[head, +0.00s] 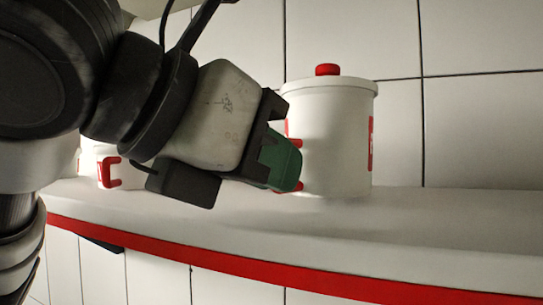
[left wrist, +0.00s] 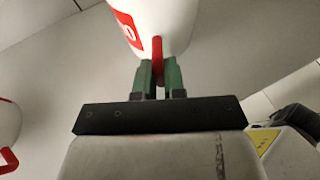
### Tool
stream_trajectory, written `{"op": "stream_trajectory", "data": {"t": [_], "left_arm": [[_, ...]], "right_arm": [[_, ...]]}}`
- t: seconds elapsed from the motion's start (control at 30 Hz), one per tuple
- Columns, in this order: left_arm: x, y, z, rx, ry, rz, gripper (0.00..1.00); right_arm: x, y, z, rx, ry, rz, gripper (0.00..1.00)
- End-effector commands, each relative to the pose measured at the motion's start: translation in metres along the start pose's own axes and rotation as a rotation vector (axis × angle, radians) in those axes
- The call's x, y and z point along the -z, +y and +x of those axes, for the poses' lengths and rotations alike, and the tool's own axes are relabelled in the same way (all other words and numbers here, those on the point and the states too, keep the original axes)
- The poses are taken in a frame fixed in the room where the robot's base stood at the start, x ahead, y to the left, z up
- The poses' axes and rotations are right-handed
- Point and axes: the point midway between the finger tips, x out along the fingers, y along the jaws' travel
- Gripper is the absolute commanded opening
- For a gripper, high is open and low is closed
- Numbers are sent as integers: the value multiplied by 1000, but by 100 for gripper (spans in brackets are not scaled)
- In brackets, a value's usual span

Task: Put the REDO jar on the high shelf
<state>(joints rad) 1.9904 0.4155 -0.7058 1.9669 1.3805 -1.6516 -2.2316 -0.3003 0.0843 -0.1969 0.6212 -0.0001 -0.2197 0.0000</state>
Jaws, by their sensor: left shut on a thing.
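A white jar (head: 335,130) with a red lid knob, a red handle and a red label stands upright over the white shelf (head: 440,225). In the left wrist view the jar (left wrist: 172,25) shows its red label, with only part of the lettering visible. My left gripper (head: 290,165) is at the jar's left side, its green fingers shut on the red handle (left wrist: 157,60). I cannot tell whether the jar's base touches the shelf. My right gripper is not in view.
Another white jar (head: 92,160) with a red handle is on the shelf at the left, partly behind my arm; it also shows in the left wrist view (left wrist: 8,125). The shelf has a red front edge (head: 250,268). The shelf to the right is clear. A tiled wall is behind.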

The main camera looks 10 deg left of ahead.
Motion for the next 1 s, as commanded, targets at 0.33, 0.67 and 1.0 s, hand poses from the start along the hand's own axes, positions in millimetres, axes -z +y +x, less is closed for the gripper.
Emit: {"op": "stream_trajectory", "data": {"t": [0.33, 0.67, 1.0], "left_arm": [[4, 0, 1, 1, -5, -2, 0], [6, 0, 2, 0, 0, -1, 36], [7, 0, -11, -1, -4, -1, 36]], "right_arm": [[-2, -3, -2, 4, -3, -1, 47], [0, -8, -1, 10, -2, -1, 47], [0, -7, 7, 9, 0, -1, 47]]}}
